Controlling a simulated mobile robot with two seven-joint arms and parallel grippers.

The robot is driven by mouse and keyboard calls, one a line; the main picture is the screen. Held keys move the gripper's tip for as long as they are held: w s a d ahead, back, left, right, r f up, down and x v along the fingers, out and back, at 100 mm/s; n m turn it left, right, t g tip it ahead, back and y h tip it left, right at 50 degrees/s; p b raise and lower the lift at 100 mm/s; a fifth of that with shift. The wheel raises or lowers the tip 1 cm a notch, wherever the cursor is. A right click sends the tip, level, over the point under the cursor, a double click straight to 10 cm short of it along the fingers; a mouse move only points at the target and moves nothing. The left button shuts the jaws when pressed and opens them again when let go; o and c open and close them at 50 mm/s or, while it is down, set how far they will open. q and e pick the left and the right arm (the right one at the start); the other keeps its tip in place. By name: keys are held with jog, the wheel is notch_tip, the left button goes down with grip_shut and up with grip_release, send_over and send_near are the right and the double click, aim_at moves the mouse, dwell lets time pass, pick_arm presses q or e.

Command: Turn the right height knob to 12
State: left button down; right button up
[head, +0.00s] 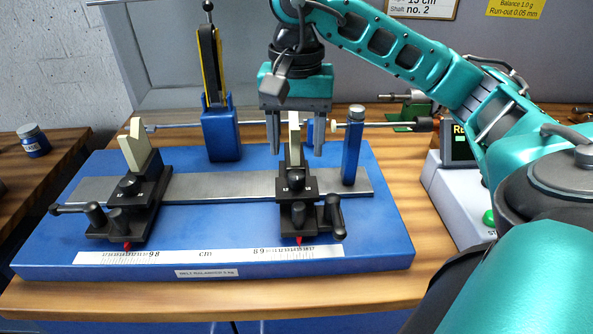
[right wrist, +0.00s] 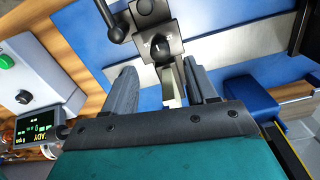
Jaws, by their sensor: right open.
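The right support (head: 298,200) is a black carriage on the blue balancer base, with a cream upright block (head: 294,130) on top. A round black knob (head: 297,180) sits on its front; I cannot read its setting or tell surely that it is the height knob. A black side handle (head: 335,217) is at its right. My right gripper (head: 297,150) points down, open, with its fingers on either side of the cream block. In the right wrist view the open gripper (right wrist: 163,70) has the block (right wrist: 170,85) between its fingers and the knob (right wrist: 146,7) beyond. My left gripper is out of view.
The left support (head: 128,195) carries a similar cream block. A thin shaft (head: 180,126) runs behind the supports. A blue post (head: 352,148) stands close right of my gripper, and a blue stand with a yellow-black upright (head: 221,135) is at left. A control box (head: 455,195) is at right.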

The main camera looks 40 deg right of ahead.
aim_at(297, 174)
notch_tip(297, 174, down, 6)
jog(key=shift+r+b, duration=0.1)
jog(key=shift+b, duration=0.4)
